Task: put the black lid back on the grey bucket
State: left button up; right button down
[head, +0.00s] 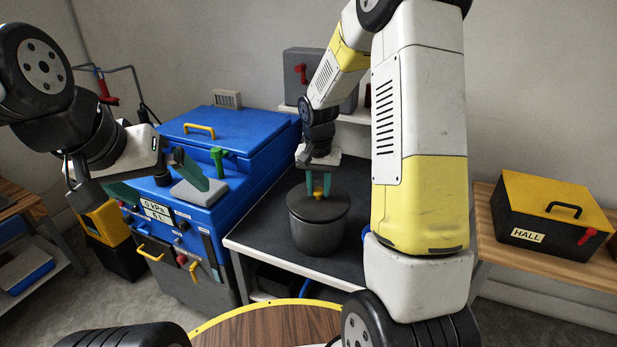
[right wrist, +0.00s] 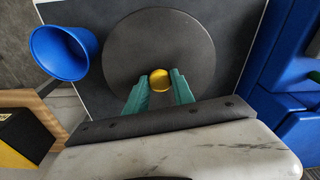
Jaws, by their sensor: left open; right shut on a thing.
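The grey bucket (head: 318,236) stands on the dark top of a bench in the head view. The round black lid (head: 335,206) is over the bucket's mouth and looks level. It also fills the middle of the right wrist view (right wrist: 140,40), hiding the bucket there. My right gripper (head: 318,194) points down, with its green fingers shut on the lid's yellow knob (right wrist: 160,79). No gap shows between lid and rim, but I cannot tell if the lid is fully seated. My left gripper (head: 157,183) is open and empty, in front of the blue machine.
The blue machine (head: 235,132) stands left of the bench (head: 260,225). A blue cup (right wrist: 63,54) is beside the lid in the right wrist view. A yellow-topped black box (head: 545,225) is on a wooden table at right. My right arm hides part of the bench.

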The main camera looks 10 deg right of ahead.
aim_at(318, 193)
jog(key=shift+f, duration=0.5)
jog(key=c, duration=1)
grip_release()
jog(key=shift+r, duration=0.1)
jog(key=r, duration=0.5)
jog(key=s+r, duration=0.1)
jog(key=r, duration=0.1)
jog(key=shift+a+r, duration=0.15)
jog(key=shift+r, duration=0.25)
jog(key=s+a+r+n+t+y, duration=0.1)
jog(key=s+r+n+t, duration=0.1)
jog(key=s+r, duration=0.5)
jog(key=s+r+n+t+y, duration=0.1)
jog(key=s+r, duration=0.6)
jog(key=s, duration=0.8)
jog(key=shift+s+a+r+n+t+y, duration=0.15)
jog(key=shift+s+a+n+t+y, duration=0.2)
jog(key=shift+n+t, duration=0.6)
